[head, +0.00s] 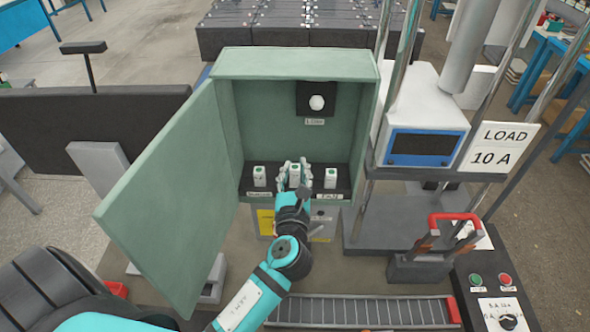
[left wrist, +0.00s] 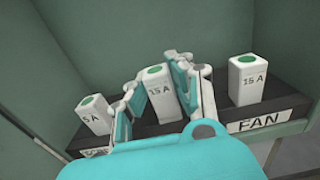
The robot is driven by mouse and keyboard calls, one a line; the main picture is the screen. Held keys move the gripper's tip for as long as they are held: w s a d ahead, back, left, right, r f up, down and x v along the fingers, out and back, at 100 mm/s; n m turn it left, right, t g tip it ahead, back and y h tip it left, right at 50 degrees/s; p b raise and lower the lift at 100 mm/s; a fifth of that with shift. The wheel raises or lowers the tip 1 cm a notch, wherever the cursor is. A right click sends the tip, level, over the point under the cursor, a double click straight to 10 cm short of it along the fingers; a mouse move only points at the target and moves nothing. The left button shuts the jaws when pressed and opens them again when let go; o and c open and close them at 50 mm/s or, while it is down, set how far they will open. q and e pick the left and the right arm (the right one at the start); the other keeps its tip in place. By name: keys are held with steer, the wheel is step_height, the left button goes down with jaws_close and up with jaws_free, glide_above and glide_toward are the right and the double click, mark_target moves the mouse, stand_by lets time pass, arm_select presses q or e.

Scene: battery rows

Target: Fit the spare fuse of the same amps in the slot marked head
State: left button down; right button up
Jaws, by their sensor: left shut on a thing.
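A green cabinet (head: 290,62) stands open with a row of fuses on a dark holder inside. My left gripper (head: 294,176) is shut around the middle fuse, marked 15 A (left wrist: 159,90), which stands upright in the row. The left fuse (head: 260,176) reads 5 A in the left wrist view (left wrist: 93,115). The right fuse (head: 331,178) reads 15 A in the left wrist view (left wrist: 248,82) and stands above the label FAN (left wrist: 260,121). The left label is too small or cut off to read. The middle slot's label is hidden by my gripper.
The cabinet door (head: 165,200) swings out to the left. A sign (head: 495,147) at the right reads LOAD 10 A. A red-handled switch (head: 440,232) and a control box with green and red buttons (head: 490,278) stand front right. A ribbed strip (head: 365,311) lies in front.

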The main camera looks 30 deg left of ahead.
arm_select(q)
steer(key=shift+f+b, duration=0.35)
steer(key=shift+f, duration=0.2)
steer(key=c, duration=1.1)
jaws_free()
steer(key=v, duration=1.2)
